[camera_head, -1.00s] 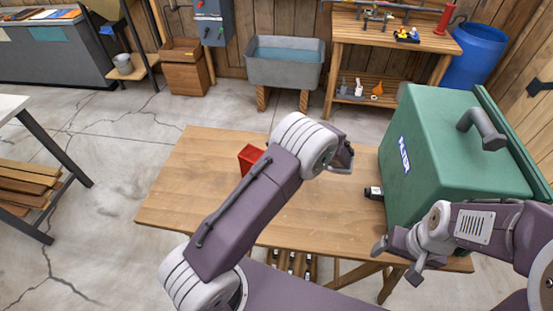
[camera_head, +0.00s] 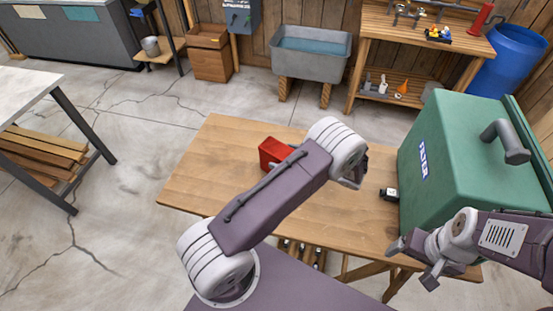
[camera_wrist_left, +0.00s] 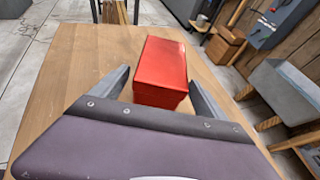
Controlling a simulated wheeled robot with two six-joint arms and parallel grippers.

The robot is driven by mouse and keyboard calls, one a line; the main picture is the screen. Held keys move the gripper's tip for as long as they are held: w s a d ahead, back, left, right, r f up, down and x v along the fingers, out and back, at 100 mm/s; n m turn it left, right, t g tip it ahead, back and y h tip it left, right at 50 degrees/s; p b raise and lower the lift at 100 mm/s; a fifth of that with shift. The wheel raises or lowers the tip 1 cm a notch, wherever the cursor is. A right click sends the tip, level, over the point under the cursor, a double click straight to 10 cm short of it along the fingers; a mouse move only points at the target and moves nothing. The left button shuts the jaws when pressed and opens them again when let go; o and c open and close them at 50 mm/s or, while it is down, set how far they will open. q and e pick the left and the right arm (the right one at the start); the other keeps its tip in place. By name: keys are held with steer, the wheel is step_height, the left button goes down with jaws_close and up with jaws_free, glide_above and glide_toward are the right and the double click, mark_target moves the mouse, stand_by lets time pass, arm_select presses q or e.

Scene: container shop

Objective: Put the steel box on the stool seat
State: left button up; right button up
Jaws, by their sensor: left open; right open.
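A red box (camera_head: 272,152) with a flat, shiny top lies on the wooden table near its back left; it is the only small box I see on the table. My left gripper (camera_wrist_left: 160,78) is open in the left wrist view, with the red box (camera_wrist_left: 161,70) between and just beyond its fingertips. I cannot tell whether they touch it. In the head view my left arm hides most of that gripper. My right gripper (camera_head: 412,265) is open and empty at the table's front right. No stool seat shows clearly in any view.
A large green case (camera_head: 465,160) fills the table's right end, with a small black item (camera_head: 389,194) beside it. The table's middle (camera_head: 345,215) is bare. Behind stand a sink (camera_head: 312,62), a workbench (camera_head: 415,30) and a blue barrel (camera_head: 512,60). Another table (camera_head: 25,90) stands left.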

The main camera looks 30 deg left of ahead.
mark_target(270, 144)
arm_select(q)
steer(key=x, duration=0.4)
steer(key=shift+a, duration=0.15)
steer(key=shift+r, duration=0.15)
steer(key=c, duration=0.8)
jaws_close()
step_height(270, 144, up, 4)
steer(key=shift+r, duration=0.15)
steer(key=w+d+r, duration=0.2)
steer(key=d+r, duration=0.1)
steer(key=d, duration=0.2)
steer(key=w+d+r+b, duration=0.1)
steer(key=w+d+r, duration=0.1)
steer(key=d, duration=0.4)
steer(key=shift+r, duration=0.85)
